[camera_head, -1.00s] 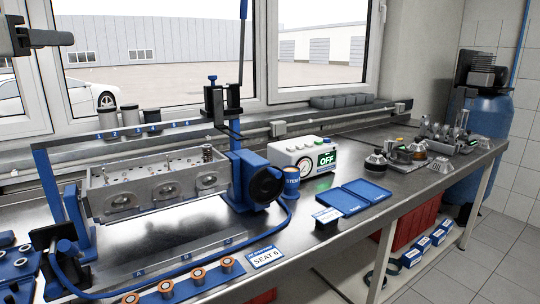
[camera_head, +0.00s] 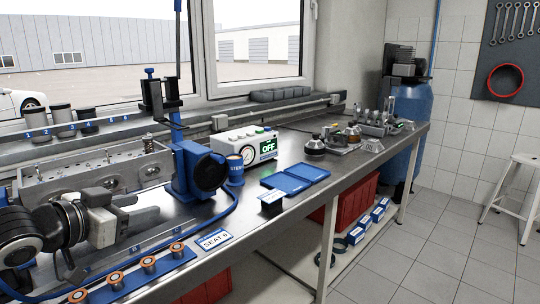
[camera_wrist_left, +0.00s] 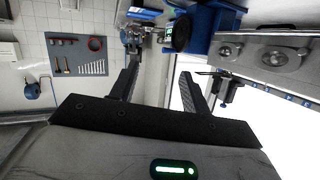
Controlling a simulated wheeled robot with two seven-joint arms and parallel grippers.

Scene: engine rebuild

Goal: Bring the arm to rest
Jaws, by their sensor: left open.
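My left gripper (camera_head: 146,222) comes in from the left in the head view, in front of the cylinder head (camera_head: 85,172) and above the bench. Its two fingers point right and stand apart with nothing between them. In the left wrist view the same open gripper (camera_wrist_left: 158,80) shows two dark fingers with a clear gap. Part of the cylinder head is hidden behind my left arm. My right gripper is in neither view.
A row of copper-topped parts on a blue strip (camera_head: 140,278) lies at the front edge. The SEAT 6 card (camera_head: 214,240), blue trays (camera_head: 296,178) and a grey OFF box (camera_head: 246,146) sit to the right. A stool (camera_head: 516,190) stands on open floor.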

